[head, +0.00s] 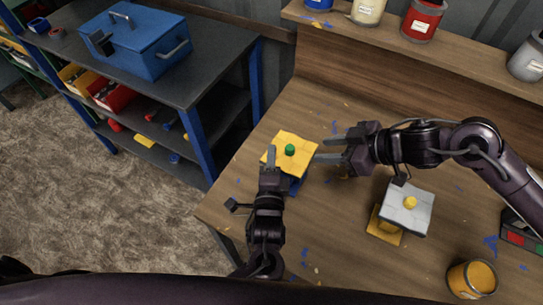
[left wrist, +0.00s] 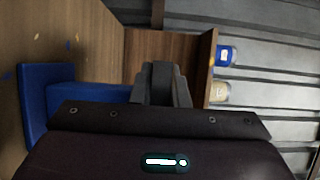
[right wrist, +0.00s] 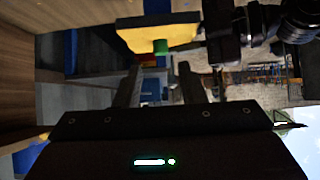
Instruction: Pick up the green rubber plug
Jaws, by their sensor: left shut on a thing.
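The green rubber plug (head: 290,150) stands upright on a cracked-looking yellow plate (head: 294,137) above a blue base (head: 293,186). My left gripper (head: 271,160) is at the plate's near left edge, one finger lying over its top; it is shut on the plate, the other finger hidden. In the left wrist view the shut fingers (left wrist: 165,85) are beside a blue part (left wrist: 90,98). My right gripper (head: 329,150) is open and empty, right of the plug and apart from it. In the right wrist view the plug (right wrist: 160,47) shows beyond and between the fingers (right wrist: 158,85).
A white-grey plate with a yellow plug (head: 410,202) stands on a yellow base to the right. An orange-filled can (head: 472,278) is at the near right. Paint cans (head: 422,20) line the back shelf. A blue toolbox (head: 140,40) is on the left cart. Chips dot the worktable.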

